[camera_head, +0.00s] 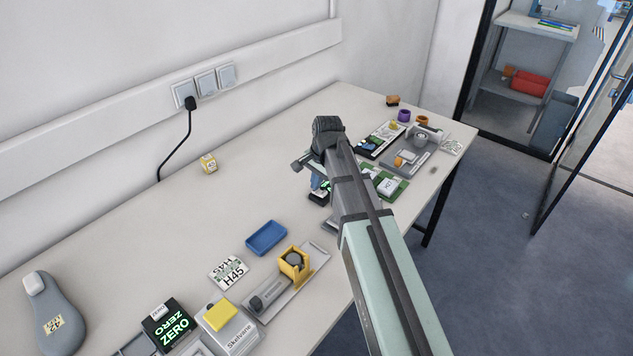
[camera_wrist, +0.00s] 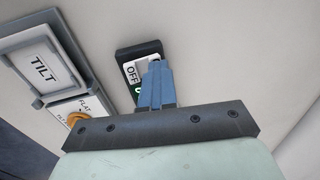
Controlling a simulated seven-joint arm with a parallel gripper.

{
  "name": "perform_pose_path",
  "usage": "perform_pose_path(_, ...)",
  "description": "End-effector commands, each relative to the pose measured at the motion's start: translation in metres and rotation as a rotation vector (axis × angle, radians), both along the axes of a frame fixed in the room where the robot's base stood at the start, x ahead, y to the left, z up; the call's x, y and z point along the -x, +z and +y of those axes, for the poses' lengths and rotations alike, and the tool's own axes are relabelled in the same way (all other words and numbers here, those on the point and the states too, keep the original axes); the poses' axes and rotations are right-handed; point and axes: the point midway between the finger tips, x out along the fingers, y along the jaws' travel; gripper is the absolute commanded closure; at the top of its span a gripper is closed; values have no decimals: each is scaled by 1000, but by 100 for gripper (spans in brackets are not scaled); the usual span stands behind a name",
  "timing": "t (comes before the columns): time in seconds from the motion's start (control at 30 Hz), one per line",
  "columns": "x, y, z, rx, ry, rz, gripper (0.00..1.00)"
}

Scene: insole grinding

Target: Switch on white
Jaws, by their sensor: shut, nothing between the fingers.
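A switch in a black housing (camera_wrist: 138,49) shows near the top middle of the wrist view. Its white face (camera_wrist: 130,72) reads OFF, with a green patch below it. My gripper's blue fingers (camera_wrist: 157,65) are shut and empty, with their tips over the right part of the switch. They hide part of its face, and I cannot tell whether they touch it. In the head view my gripper (camera_head: 317,184) points down at the black switch base (camera_head: 318,199), mostly hidden by my arm.
Left of the switch are a grey-framed TILT plate (camera_wrist: 42,68) and an orange knob (camera_wrist: 77,119) marked FLAT. In the head view, a blue tray (camera_head: 266,237), a yellow holder (camera_head: 294,262) and a black ZERO box (camera_head: 168,325) stand nearer.

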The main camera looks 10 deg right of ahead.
Motion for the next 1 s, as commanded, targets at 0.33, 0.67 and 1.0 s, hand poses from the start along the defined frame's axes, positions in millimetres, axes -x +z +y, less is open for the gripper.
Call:
perform_pose_path(0.33, 12, 1, -11, 5, -2, 6, 100)
perform_pose_path(0.67, 12, 2, -11, 4, 0, 4, 100)
perform_pose_path(1.0, 13, 21, -14, 3, 0, 0, 100)
